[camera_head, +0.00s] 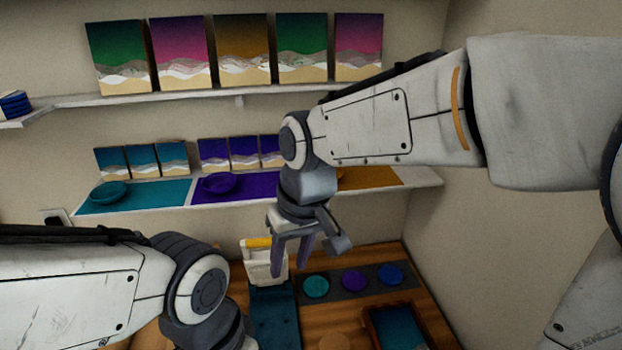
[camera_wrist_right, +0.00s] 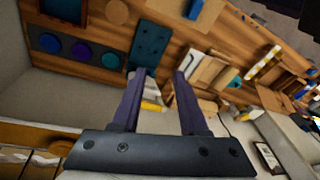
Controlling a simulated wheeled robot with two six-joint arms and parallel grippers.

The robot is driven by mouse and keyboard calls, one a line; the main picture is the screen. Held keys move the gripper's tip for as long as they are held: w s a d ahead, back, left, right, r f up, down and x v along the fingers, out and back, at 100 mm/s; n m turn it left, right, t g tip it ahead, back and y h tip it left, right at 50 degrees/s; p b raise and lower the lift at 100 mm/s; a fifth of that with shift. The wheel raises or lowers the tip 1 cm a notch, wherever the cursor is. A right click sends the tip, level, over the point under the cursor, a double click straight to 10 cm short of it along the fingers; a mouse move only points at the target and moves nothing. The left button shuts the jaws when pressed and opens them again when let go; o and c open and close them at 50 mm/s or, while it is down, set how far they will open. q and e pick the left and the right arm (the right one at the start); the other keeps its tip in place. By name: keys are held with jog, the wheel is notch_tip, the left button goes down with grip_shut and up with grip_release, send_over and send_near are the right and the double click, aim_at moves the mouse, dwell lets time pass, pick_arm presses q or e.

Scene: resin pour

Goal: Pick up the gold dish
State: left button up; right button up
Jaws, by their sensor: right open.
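A teal dish (camera_head: 109,192) and a purple dish (camera_head: 219,184) stand on matching mats. Small pictures lean behind them; larger pictures (camera_head: 243,50) stand on the upper shelf. Below, the wooden table holds a white container (camera_head: 258,266), a dark strip with coloured discs (camera_head: 353,281) and a teal-filled tray.

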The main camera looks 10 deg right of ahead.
jog(key=w+d+r+m+t+b, duration=0.15)
jog(key=w+d+r+m, duration=0.25)
jog(key=w+d, duration=0.7)
jog(key=w+d+r+m+t+b, duration=0.1)
jog(key=w+d+r+m+t, duration=0.2)
jog(key=w+d, duration=0.75)
jog(key=shift+m+g+h, duration=0.3)
jog(key=shift+g+h, duration=0.1)
jog(key=shift+g, duration=0.05)
jog(key=w+a+f, duration=0.2)
jog(key=w, duration=0.1)
jog(key=w+a+f+p, duration=0.1)
jog(key=w+a, duration=0.1)
jog(key=shift+w+f, duration=0.1)
jog(key=shift+w, duration=0.15)
jog(key=p, duration=0.2)
send_over(343, 184)
jog(key=f, duration=0.4)
jog(key=shift+s+f, duration=0.2)
jog(key=shift+f, duration=0.05)
jog(key=shift+w+f, duration=0.25)
jog(key=shift+f, duration=0.3)
grip_shut()
